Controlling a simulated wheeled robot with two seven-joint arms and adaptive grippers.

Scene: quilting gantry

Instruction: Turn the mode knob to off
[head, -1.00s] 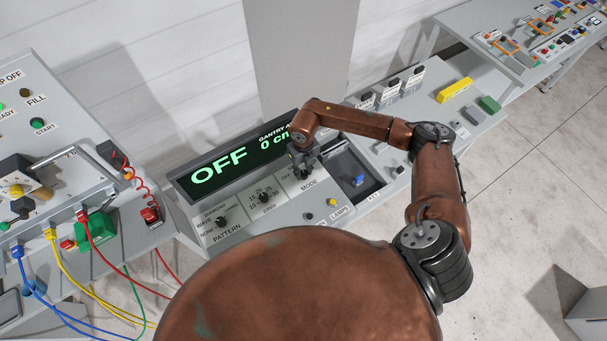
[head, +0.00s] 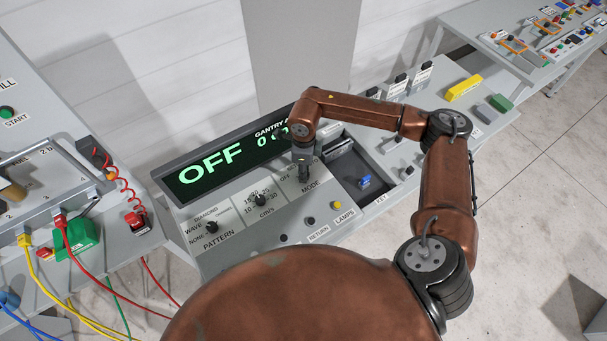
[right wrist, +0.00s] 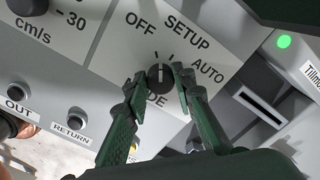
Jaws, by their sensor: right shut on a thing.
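The mode knob (right wrist: 160,77) is a round black knob with a pale pointer line, below the words OFF, SETUP and AUTO. The line points roughly up in the right wrist view, near the OFF side; its exact stop is hard to tell. My right gripper (right wrist: 160,84) is shut on the knob, one dark green finger at each side. In the head view my right gripper (head: 304,180) points down at the MODE panel and hides the knob. The display (head: 215,165) reads OFF in large green letters. My left gripper is not in view.
The speed knob (head: 261,200) and pattern knob (head: 211,228) stand left of the mode knob. A recessed tray with a blue item (head: 365,181) lies to the right. A cable-filled bench stands at left. A green lamp (right wrist: 284,41) is lit.

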